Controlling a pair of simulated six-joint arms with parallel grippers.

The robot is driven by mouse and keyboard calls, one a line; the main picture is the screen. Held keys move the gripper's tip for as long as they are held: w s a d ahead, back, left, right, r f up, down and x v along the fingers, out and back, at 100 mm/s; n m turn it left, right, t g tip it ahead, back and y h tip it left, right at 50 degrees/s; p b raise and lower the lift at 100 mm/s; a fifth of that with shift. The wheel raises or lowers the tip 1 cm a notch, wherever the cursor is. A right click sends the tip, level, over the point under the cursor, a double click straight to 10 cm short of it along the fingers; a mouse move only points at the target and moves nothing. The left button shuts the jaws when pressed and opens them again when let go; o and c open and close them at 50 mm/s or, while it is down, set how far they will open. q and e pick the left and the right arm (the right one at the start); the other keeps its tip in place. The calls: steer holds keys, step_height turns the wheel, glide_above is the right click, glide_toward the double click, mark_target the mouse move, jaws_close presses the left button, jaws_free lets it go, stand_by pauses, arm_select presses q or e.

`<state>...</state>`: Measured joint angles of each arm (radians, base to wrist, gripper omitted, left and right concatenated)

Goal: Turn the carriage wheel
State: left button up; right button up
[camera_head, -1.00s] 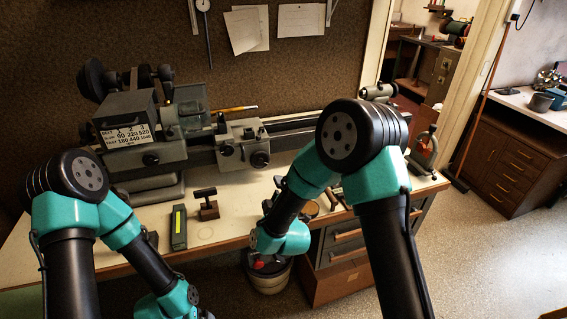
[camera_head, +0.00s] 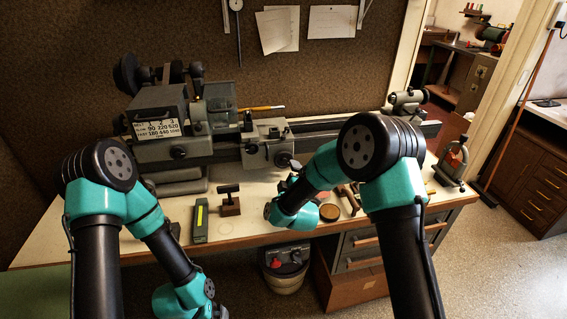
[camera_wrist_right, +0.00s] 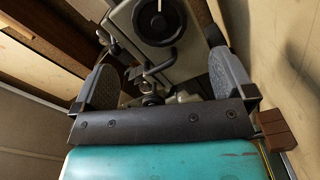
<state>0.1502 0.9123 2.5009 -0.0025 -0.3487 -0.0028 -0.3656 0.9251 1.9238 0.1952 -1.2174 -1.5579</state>
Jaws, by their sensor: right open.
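The lathe's carriage (camera_head: 262,150) is a grey block on the bed in the middle of the head view. Its carriage wheel (camera_head: 283,160) is a dark round handwheel on the front face. In the right wrist view the carriage wheel (camera_wrist_right: 157,20) is a black disc with a pale mark, at the top centre. My right gripper (camera_head: 292,176) is just in front of and below the wheel. In the right wrist view its two fingers (camera_wrist_right: 165,78) are spread with nothing held, and the wheel is beyond them. My left arm bends down at the lower left; its gripper is outside the frame.
The headstock (camera_head: 165,125) stands left of the carriage. A green box (camera_head: 200,221) and a small T-handled tool (camera_head: 229,202) lie on the bench. A round brown tin (camera_head: 329,212) is right of my gripper. A bucket (camera_head: 285,277) stands below the bench edge.

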mark_target(282, 161)
steer(key=w, duration=0.3)
steer(key=w+a, duration=0.1)
steer(key=w, duration=0.4)
steer(key=shift+w+a, duration=0.3)
steer(key=shift+c, duration=0.3)
steer(key=c, duration=0.8)
steer(key=shift+o, duration=0.2)
steer(key=shift+m, duration=2.1)
steer(key=shift+s+a, duration=0.1)
steer(key=o, duration=0.8)
steer(key=shift+a, duration=0.1)
